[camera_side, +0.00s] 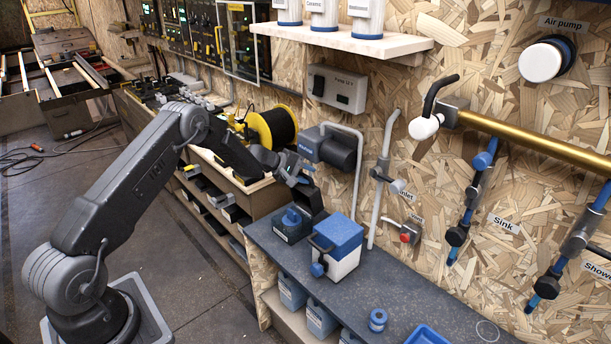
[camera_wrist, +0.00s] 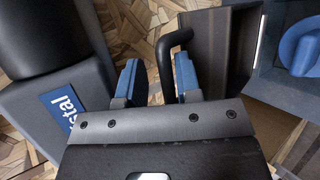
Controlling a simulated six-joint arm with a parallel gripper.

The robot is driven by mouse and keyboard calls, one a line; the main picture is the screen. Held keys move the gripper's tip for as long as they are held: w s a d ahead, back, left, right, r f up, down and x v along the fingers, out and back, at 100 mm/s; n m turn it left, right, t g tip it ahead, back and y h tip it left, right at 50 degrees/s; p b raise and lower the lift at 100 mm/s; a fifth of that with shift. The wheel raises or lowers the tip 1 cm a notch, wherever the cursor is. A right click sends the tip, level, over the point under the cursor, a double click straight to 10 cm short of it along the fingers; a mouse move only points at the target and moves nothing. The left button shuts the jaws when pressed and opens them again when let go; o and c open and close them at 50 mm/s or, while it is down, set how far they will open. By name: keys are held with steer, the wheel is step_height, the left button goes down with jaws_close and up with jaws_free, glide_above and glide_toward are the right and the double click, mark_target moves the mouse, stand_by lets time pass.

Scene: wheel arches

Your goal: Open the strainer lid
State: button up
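The strainer, a dark box with a blue knob (camera_side: 292,217), stands at the left end of the grey bench. A dark panel (camera_side: 310,198) that looks like its lid stands raised at its back, just below my gripper (camera_side: 299,174). In the wrist view, the dark lid (camera_wrist: 215,50) is at upper centre, with a black bent handle (camera_wrist: 166,58) on its left edge. The blue knob (camera_wrist: 300,45) shows at right. My gripper (camera_wrist: 158,82) has its blue fingers apart, with the handle in the gap between them. Firm contact on both sides is not visible.
A blue-and-white box (camera_side: 337,245) stands right of the strainer on the bench (camera_side: 420,295). A dark grey pump (camera_side: 335,150) is on the wall close behind my gripper, with a vertical white pipe beside it. A yellow reel (camera_side: 275,128) is to the left.

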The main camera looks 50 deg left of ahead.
steer(key=shift+s+d+f, duration=0.2)
steer(key=shift+f, duration=0.25)
steer(key=shift+s+a+r, duration=0.15)
steer(key=shift+s+a, duration=0.05)
steer(key=shift+s, duration=0.05)
steer(key=r+v, duration=0.1)
steer(key=v, duration=1.2)
steer(key=shift+w+a, duration=0.1)
steer(key=shift+w, duration=0.05)
